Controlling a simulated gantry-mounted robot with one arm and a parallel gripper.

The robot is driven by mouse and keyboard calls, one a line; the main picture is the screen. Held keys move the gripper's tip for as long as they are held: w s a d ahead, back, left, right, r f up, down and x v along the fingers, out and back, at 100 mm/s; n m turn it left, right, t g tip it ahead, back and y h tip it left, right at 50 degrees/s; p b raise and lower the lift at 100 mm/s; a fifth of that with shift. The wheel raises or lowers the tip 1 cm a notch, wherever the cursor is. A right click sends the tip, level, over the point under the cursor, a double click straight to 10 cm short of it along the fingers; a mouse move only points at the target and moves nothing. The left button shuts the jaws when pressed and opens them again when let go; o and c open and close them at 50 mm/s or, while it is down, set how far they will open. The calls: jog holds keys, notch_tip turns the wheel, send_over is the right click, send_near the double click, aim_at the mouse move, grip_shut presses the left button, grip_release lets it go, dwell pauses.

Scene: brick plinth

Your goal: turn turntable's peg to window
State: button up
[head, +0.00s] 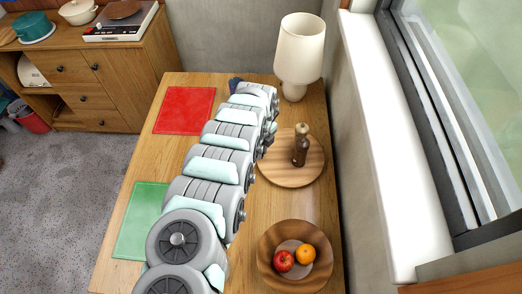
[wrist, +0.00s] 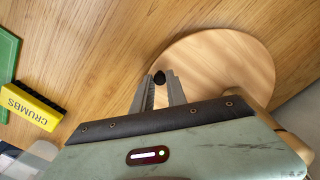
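The turntable (wrist: 215,62) is a round light-wood disc. In the head view the turntable (head: 287,176) lies on the right half of the table, towards the window (head: 485,70). A small black peg (wrist: 159,77) shows at the turntable's left edge in the wrist view. My gripper (wrist: 159,84) points at this edge with its fingers apart, one on each side of the peg. I cannot tell whether either finger touches it. In the head view my arm hides the peg and most of the gripper.
A dark brown mill (head: 301,150) stands on the turntable. A lamp (head: 299,50) is behind it; a fruit bowl (head: 272,242) is in front. A red mat (head: 185,110) and green mat (head: 140,215) lie left. A yellow "CRUMBS" block (wrist: 32,106) sits near the green mat.

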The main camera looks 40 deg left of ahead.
grip_shut()
dwell(0.9)
